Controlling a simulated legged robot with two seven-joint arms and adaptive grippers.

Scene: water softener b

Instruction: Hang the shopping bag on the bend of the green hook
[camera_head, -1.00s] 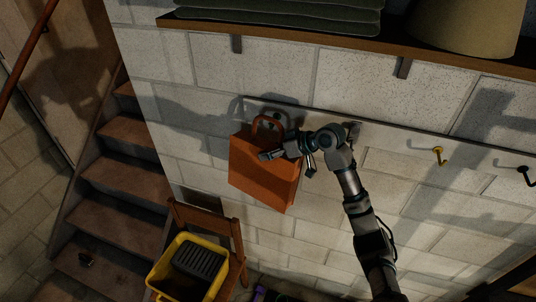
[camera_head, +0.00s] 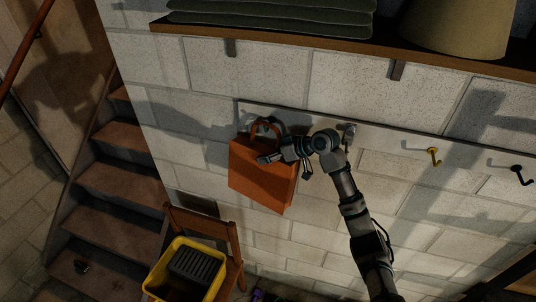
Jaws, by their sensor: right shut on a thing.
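The orange shopping bag (camera_head: 258,183) hangs upright in front of the wall, left of centre, with its looped handle on top. My right gripper (camera_head: 271,158) comes in from the right and is shut on the bag near its upper edge. The green hook (camera_head: 265,122) shows small and dark on the rail, within the outline of the handle loop. I cannot tell whether the handle is over its bend or only in front of it. My left gripper is not in view.
The pale rail (camera_head: 390,141) also carries a grey hook (camera_head: 349,130), a yellow hook (camera_head: 433,155) and a black hook (camera_head: 521,174). A wooden shelf (camera_head: 350,47) is above.

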